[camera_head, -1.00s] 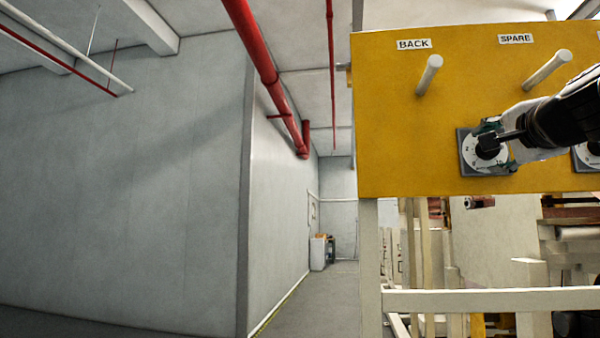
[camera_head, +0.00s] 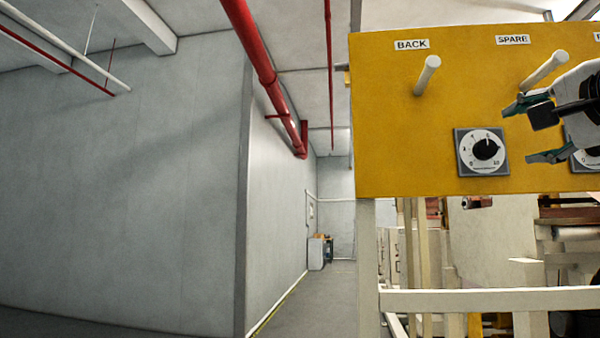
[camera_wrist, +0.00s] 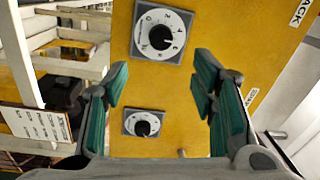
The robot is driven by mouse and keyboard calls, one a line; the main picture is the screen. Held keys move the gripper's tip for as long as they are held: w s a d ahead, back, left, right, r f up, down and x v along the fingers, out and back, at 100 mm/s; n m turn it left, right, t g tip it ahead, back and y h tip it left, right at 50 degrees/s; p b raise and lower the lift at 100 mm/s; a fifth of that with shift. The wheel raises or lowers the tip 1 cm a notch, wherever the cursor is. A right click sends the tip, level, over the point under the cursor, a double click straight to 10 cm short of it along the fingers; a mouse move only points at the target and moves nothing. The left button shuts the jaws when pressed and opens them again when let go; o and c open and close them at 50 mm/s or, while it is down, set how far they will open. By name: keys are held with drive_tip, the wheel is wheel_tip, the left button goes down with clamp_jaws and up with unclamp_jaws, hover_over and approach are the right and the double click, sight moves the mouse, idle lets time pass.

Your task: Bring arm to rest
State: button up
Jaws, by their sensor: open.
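My gripper (camera_head: 541,130) is open and empty, off to the right in the head view, in front of the yellow panel (camera_head: 395,130). It stands apart from the left dial (camera_head: 482,152), a black knob on a white numbered face with a grey square plate. In the wrist view, my gripper's green-padded fingers (camera_wrist: 165,95) are spread wide, with nothing between them. That view shows two dials on the panel, an upper one (camera_wrist: 161,35) and a lower one (camera_wrist: 142,123). In the head view, a second dial (camera_head: 583,158) is partly hidden by my gripper.
White pegs stick out under the BACK label (camera_head: 411,44) and the SPARE label (camera_head: 513,40); the right peg (camera_head: 546,70) is close to my gripper. A pale frame rail (camera_head: 490,300) runs below the panel. The floor left of the panel is clear.

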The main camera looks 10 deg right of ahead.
drive_tip(key=shift+s, duration=0.1)
idle(0.4)
drive_tip(key=s+a+f+n+g+y+p, duration=0.1)
drive_tip(key=a+f+n+g+y+p, duration=0.5)
drive_tip(key=a+f+n, duration=0.7)
drive_tip(key=s+a+f+n+g+p, duration=0.2)
drive_tip(key=s+f+n+g, duration=0.1)
drive_tip(key=s+f, duration=0.5)
drive_tip(key=s+a+f+n+g+h+p, duration=0.1)
drive_tip(key=s+f+g, duration=0.4)
drive_tip(key=f, duration=0.8)
drive_tip(key=s+a+n+p, duration=0.1)
drive_tip(key=s+a+p, duration=0.1)
drive_tip(key=s, duration=0.1)
drive_tip(key=shift+s+a+f+n, duration=0.2)
drive_tip(key=shift+s+a+n, duration=0.1)
drive_tip(key=shift+n, duration=0.1)
